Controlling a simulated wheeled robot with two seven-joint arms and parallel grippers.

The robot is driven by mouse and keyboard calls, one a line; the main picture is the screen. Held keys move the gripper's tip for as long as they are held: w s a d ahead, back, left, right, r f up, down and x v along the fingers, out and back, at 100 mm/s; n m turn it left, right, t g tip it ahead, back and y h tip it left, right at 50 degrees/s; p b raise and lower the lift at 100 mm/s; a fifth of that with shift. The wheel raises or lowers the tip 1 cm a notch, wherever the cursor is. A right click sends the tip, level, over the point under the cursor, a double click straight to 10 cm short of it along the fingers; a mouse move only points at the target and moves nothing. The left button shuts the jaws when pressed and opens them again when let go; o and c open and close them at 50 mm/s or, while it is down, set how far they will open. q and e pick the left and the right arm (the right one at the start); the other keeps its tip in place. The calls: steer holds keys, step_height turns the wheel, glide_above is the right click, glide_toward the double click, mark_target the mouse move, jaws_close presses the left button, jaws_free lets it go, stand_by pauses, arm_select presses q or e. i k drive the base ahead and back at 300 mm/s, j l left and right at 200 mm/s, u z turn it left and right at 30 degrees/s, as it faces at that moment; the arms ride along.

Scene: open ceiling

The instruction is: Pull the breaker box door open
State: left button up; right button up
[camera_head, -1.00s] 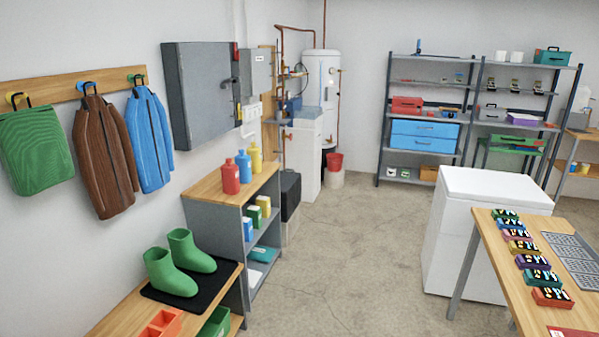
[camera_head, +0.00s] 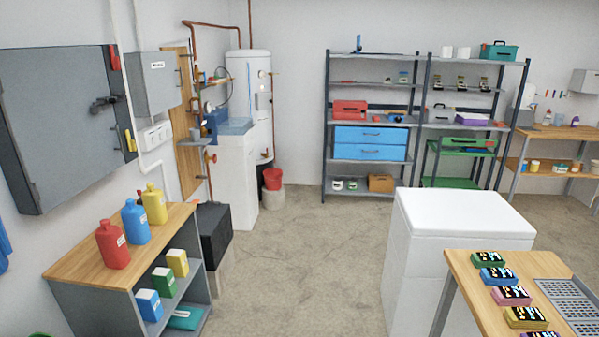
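The breaker box is likely the large dark grey metal cabinet (camera_head: 62,120) on the left wall, with its door shut. A dark handle (camera_head: 103,104) sits on the right part of its door, with a yellow piece (camera_head: 130,140) at the right edge below it. A smaller light grey box (camera_head: 154,83) hangs on the wall just right of it. Neither of my grippers shows in the head view.
A wood-topped shelf unit (camera_head: 75,262) with red, blue and yellow bottles stands below the cabinet. A white chest (camera_head: 460,225) and a wooden table (camera_head: 465,270) stand at the right. Open concrete floor (camera_head: 300,260) lies between.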

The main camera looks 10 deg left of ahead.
mark_target(160, 69)
steer(key=i+u, duration=0.15)
steer(key=i, duration=0.7)
steer(key=i+l+u, duration=0.15)
steer(key=i, duration=0.65)
